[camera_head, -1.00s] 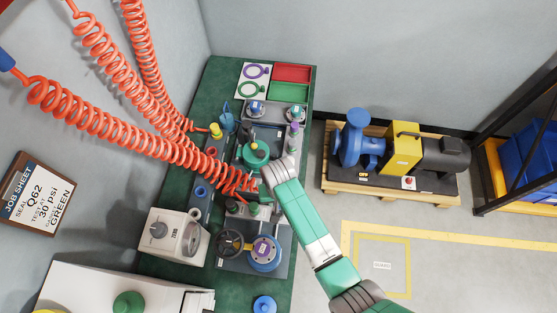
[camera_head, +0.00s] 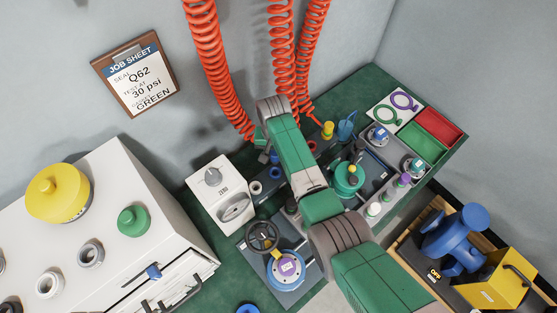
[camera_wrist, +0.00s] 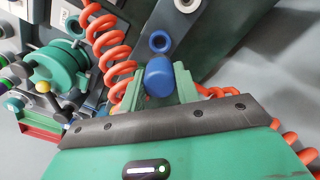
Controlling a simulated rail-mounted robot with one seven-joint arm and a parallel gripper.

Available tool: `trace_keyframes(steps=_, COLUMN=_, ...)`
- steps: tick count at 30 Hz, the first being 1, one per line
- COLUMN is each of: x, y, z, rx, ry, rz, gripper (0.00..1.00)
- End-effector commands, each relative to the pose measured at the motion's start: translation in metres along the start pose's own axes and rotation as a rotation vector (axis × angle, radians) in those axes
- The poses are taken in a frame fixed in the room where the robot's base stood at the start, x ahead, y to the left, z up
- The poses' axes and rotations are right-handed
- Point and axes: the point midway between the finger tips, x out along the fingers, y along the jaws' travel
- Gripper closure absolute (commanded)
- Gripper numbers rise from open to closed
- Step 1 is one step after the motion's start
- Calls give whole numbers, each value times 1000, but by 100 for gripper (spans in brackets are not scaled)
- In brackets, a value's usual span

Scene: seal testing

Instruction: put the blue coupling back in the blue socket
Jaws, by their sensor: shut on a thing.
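My gripper (camera_wrist: 158,88) is shut on the blue coupling (camera_wrist: 159,77), which sits between its two green fingers in the wrist view. The blue socket (camera_wrist: 159,41) shows as a blue ring with a dark hole, just beyond the coupling and apart from it in the picture. In the head view the blue socket (camera_head: 275,173) lies on the dark strip beside the grey ZERO box. My gripper (camera_head: 262,143) is above and left of it there, its fingers mostly hidden behind my arm.
Red coiled hoses (camera_head: 213,60) hang nearby; one passes beside my gripper. A yellow coupling (camera_head: 327,130) stands farther along. The grey ZERO box (camera_head: 222,188), handwheel (camera_head: 262,236) and green round fixture (camera_head: 348,178) are close. A pale cabinet (camera_head: 110,220) stands left.

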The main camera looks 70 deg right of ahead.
Motion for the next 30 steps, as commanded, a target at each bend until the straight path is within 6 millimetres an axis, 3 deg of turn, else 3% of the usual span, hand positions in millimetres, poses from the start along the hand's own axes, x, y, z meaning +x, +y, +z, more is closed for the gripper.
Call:
trace_keyframes(steps=8, x=4, y=0, z=0, rx=0, ry=0, rz=0, gripper=93)
trace_keyframes(steps=24, x=51, y=0, z=0, rx=-1, ry=1, rz=-1, gripper=93)
trace_keyframes(steps=30, x=55, y=0, z=0, rx=-1, ry=1, rz=-1, gripper=93)
